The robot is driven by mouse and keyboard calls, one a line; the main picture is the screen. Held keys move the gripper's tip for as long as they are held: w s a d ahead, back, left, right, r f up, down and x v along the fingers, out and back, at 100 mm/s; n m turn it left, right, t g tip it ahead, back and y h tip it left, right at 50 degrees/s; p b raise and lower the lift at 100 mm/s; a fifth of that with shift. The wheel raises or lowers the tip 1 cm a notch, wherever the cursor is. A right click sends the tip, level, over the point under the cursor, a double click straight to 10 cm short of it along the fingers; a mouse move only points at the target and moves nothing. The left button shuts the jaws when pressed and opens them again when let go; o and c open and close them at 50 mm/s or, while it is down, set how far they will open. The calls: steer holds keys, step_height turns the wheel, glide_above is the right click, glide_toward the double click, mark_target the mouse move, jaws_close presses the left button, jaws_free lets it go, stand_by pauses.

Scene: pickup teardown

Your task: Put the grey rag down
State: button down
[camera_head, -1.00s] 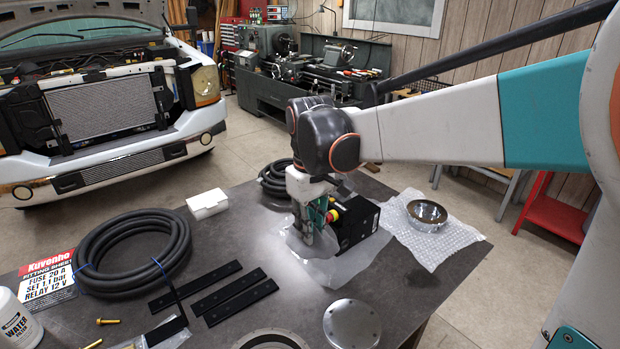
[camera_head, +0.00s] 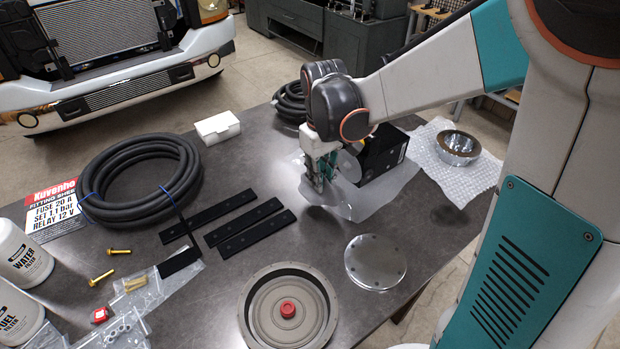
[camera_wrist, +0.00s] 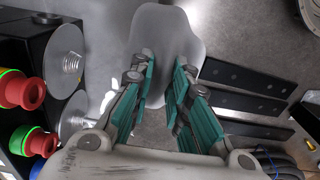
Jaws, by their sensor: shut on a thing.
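My gripper (camera_head: 319,187) points down over the dark table, left of a black box. In the wrist view my gripper (camera_wrist: 163,82) has the grey rag (camera_wrist: 168,38) between its fingers, which are shut on it. The rag is a smooth, thin grey sheet that spreads out beyond the fingertips. In the head view it is hard to tell apart from the pale sheet (camera_head: 390,190) beside the box. I cannot tell whether the rag touches the table.
The black box (camera_head: 385,150) stands close to my gripper's right. Black strips (camera_head: 240,222) lie to the left, a round metal cover (camera_head: 375,262) and a ribbed housing (camera_head: 262,325) in front. A hose coil (camera_head: 135,180) lies further left. A metal bowl (camera_head: 458,147) sits on bubble wrap (camera_head: 425,150).

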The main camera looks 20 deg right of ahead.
steer(key=shift+f+b, duration=0.9)
steer(key=shift+f, duration=2.2)
steer(key=shift+f, duration=0.1)
steer(key=c, duration=1.5)
jaws_free()
steer(key=shift+c, duration=0.2)
step_height(320, 180, up, 12)
steer(key=p, duration=0.4)
steer(key=shift+f, duration=0.15)
steer(key=shift+s+r, duration=0.2)
steer(key=shift+r, duration=0.25)
steer(key=s+r+m+t, duration=0.1)
steer(key=s+r+t, duration=0.1)
steer(key=s, duration=0.5)
steer(key=s+r+m+t, duration=0.2)
steer(key=s+r+t, duration=0.1)
steer(key=s+t, duration=0.2)
steer(key=shift+s+r+m, duration=0.3)
steer(key=shift+s+r, duration=0.05)
steer(key=shift+s, duration=1)
